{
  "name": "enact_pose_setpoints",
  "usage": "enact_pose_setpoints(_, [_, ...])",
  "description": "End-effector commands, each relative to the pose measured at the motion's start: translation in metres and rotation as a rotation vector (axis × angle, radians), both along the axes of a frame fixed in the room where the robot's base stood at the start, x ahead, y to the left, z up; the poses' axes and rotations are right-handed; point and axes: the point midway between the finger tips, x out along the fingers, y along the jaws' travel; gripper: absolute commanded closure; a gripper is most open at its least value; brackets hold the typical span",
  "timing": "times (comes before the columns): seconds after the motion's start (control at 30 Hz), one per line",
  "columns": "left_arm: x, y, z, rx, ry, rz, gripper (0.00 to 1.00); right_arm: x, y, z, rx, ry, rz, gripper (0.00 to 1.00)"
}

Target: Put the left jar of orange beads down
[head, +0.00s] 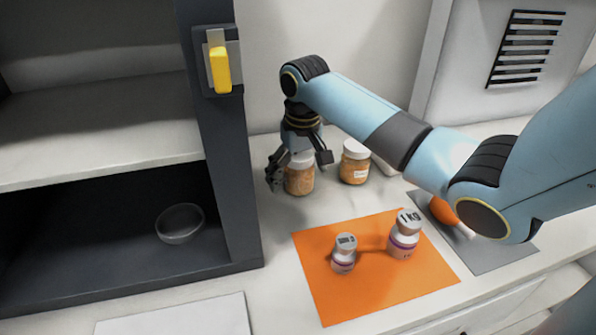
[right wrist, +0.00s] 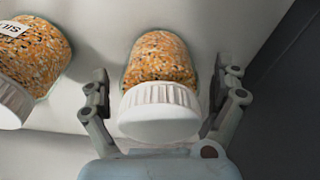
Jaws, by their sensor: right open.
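The left jar of orange beads (head: 299,178) stands upright on the white counter in the head view, with a white lid. My right gripper (head: 298,172) is around it from above, its fingers open on either side. In the right wrist view the jar (right wrist: 160,62) lies between the two spread fingers of the gripper (right wrist: 164,95), with gaps at both sides. The jar's base appears to rest on the counter. A second jar of orange beads (head: 354,165) with a white lid and a label stands to its right. My left gripper is not in view.
An orange mat (head: 335,300) holds two weights, one marked 1 kg (head: 403,235) and a smaller one (head: 344,255). A grey mat (head: 490,255) with an orange fruit-like object lies right. A dark shelf unit (head: 225,150) with a bowl (head: 180,223) stands left.

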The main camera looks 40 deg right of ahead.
Motion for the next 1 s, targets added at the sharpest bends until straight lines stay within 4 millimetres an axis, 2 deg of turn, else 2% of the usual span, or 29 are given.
enact_pose_setpoints(0.17, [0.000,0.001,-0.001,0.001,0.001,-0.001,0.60,0.000,0.000,0.003,0.000,-0.001,0.000,0.04])
enact_pose_setpoints(0.27, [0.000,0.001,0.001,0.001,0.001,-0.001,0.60,-0.001,0.000,0.015,-0.001,-0.003,0.000,0.04])
enact_pose_setpoints(0.5, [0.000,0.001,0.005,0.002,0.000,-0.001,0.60,-0.006,0.002,0.068,-0.003,-0.004,0.001,0.04])
enact_pose_setpoints(0.7, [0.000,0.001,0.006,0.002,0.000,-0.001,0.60,-0.011,0.003,0.106,-0.001,-0.004,0.000,0.04])
enact_pose_setpoints(0.83, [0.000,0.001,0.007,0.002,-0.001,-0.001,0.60,-0.013,0.004,0.118,-0.001,-0.002,0.000,0.04])
enact_pose_setpoints(1.0, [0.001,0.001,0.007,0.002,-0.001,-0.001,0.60,-0.014,0.004,0.122,0.000,0.000,0.000,0.04])
